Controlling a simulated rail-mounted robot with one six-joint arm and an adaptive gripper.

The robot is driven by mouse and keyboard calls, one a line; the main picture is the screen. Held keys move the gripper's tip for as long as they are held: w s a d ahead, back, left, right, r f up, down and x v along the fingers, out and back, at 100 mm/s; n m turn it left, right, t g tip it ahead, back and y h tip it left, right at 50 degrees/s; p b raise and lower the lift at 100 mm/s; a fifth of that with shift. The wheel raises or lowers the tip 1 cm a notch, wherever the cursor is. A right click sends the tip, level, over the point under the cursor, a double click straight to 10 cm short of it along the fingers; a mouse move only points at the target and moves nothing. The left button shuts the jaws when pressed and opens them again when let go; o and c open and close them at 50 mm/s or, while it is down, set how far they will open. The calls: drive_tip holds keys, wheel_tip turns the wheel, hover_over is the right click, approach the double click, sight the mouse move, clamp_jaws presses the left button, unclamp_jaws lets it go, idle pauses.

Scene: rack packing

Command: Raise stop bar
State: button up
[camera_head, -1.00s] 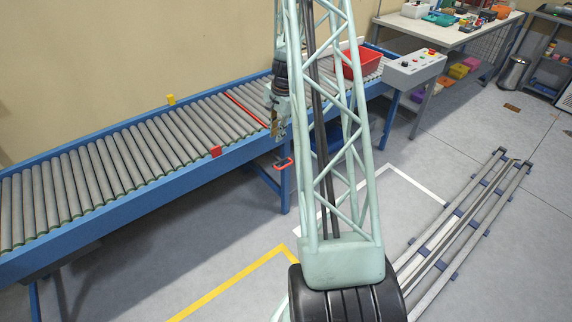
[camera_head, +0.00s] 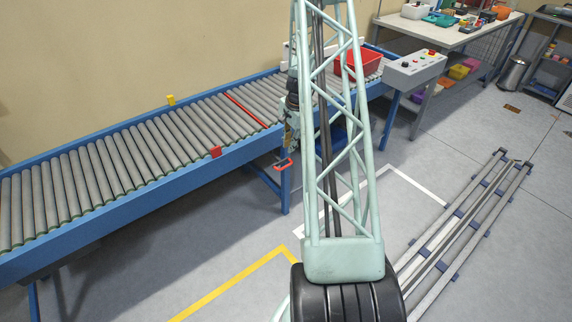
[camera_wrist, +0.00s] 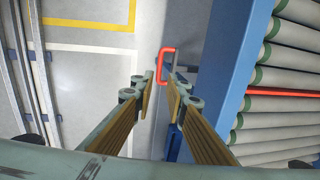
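The stop bar (camera_head: 246,110) is a thin red bar lying low between the conveyor rollers. It also shows at the right of the wrist view (camera_wrist: 285,93). My gripper (camera_head: 287,145) is beside that side, just above the handle, partly hidden by my lattice mast. In the wrist view my gripper (camera_wrist: 156,82) is open, with a gap between its fingertips. The handle lies just beyond the fingertips, nearer the right one; contact cannot be told.
The blue conveyor frame (camera_wrist: 232,70) runs close to the right of my gripper. A red bin (camera_head: 358,66) sits on the rollers farther along, near a control box (camera_head: 416,68).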

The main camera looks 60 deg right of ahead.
sight(286, 166)
drive_tip(key=shift+w+d+f+b, duration=0.15)
drive_tip(key=shift+w+f+b, duration=0.35)
drive_tip(key=shift+f, duration=1.75)
drive_tip(key=shift+w+d+f+b, duration=0.1)
drive_tip(key=shift+w+f+b, duration=0.4)
drive_tip(key=shift+f, duration=1.7)
drive_tip(key=shift+w+d+f+b, duration=0.2)
drive_tip(key=shift+f+b, duration=0.5)
drive_tip(key=shift+f, duration=1.55)
drive_tip(key=shift+c, duration=0.4)
clamp_jaws()
drive_tip(key=shift+r, duration=0.1)
drive_tip(key=shift+r+p, duration=2.05)
drive_tip(key=shift+r, duration=1.05)
drive_tip(key=shift+o, duration=0.4)
unclamp_jaws()
drive_tip(key=shift+a, duration=0.1)
drive_tip(key=shift+r, duration=0.1)
